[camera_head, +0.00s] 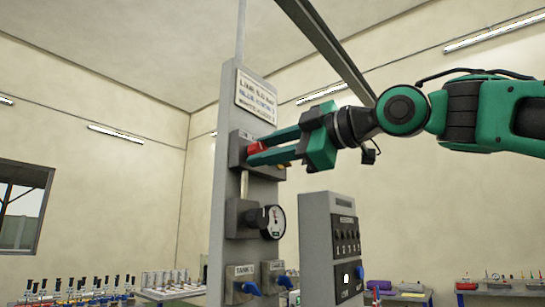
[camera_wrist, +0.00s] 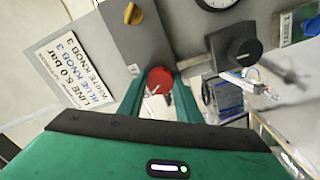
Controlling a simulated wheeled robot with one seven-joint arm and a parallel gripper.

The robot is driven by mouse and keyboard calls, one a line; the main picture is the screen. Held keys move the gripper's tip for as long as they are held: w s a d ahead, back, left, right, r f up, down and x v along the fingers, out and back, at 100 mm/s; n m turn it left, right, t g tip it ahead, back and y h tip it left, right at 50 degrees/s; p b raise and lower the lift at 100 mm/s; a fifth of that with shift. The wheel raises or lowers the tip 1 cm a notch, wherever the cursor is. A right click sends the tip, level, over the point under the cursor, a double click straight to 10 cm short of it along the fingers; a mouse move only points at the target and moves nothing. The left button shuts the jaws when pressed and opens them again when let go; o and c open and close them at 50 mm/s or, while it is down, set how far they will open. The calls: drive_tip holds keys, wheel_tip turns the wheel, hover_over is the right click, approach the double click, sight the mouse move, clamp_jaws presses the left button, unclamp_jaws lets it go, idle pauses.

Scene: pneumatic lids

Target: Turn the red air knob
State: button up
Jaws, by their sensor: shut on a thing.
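The red air knob (camera_head: 254,147) is on a dark block (camera_head: 238,150) on the upper part of a grey upright panel (camera_head: 226,200). In the wrist view the round red knob (camera_wrist: 160,80) shows between my fingers, with a light pointer mark on its face. My green gripper (camera_head: 262,146) reaches in from the right and is shut on the knob, one finger on each side of it.
A sign (camera_head: 257,96) is above the knob. A black knob and round gauge (camera_head: 272,221) are below it. A yellow knob (camera_wrist: 133,14) sits beside it. Blue tank valves (camera_head: 249,288) are lower down. A grey control box (camera_head: 330,250) stands to the right.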

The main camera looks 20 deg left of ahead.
drive_tip(key=shift+n, duration=1.1)
drive_tip(key=shift+s, duration=0.1)
drive_tip(key=o, duration=1)
drive_tip(key=shift+a, duration=0.1)
drive_tip(key=shift+o, duration=0.2)
drive_tip(key=v, duration=1)
drive_tip(key=shift+d, duration=0.45)
